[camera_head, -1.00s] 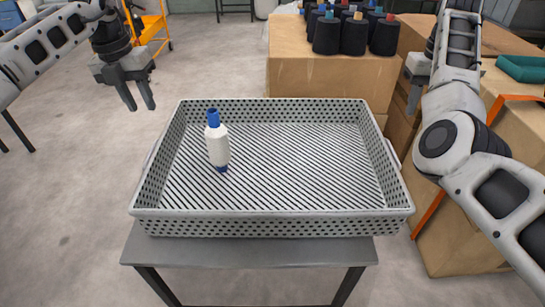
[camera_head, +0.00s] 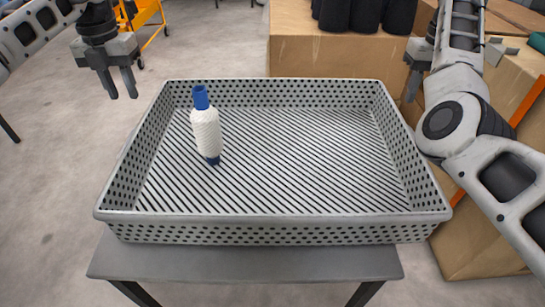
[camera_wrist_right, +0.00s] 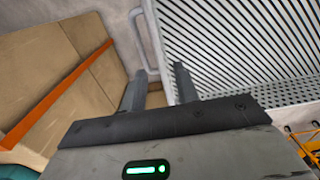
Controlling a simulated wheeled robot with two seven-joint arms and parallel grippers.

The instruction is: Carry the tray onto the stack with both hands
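The tray (camera_head: 270,217) is a light grey perforated basket with a slatted floor, resting on a small grey table (camera_head: 245,262). A white bobbin with blue ends (camera_head: 206,125) stands inside, left of the middle. My left gripper (camera_head: 122,90) is open and empty, beyond the tray's left side and apart from it. My right gripper (camera_head: 411,92) is just outside the tray's right side, partly hidden by my arm. In the right wrist view my right gripper (camera_wrist_right: 158,88) is open, its fingers near a looped side handle (camera_wrist_right: 143,42) of the tray, with nothing between them. I cannot make out which thing is the stack.
A cardboard box (camera_head: 335,52) with black yarn cones (camera_head: 365,12) stands behind the tray. More cardboard (camera_head: 470,245) with an orange strap (camera_wrist_right: 60,92) is at the right. A yellow-orange cart (camera_head: 145,25) is at the far left. Grey floor at the left is open.

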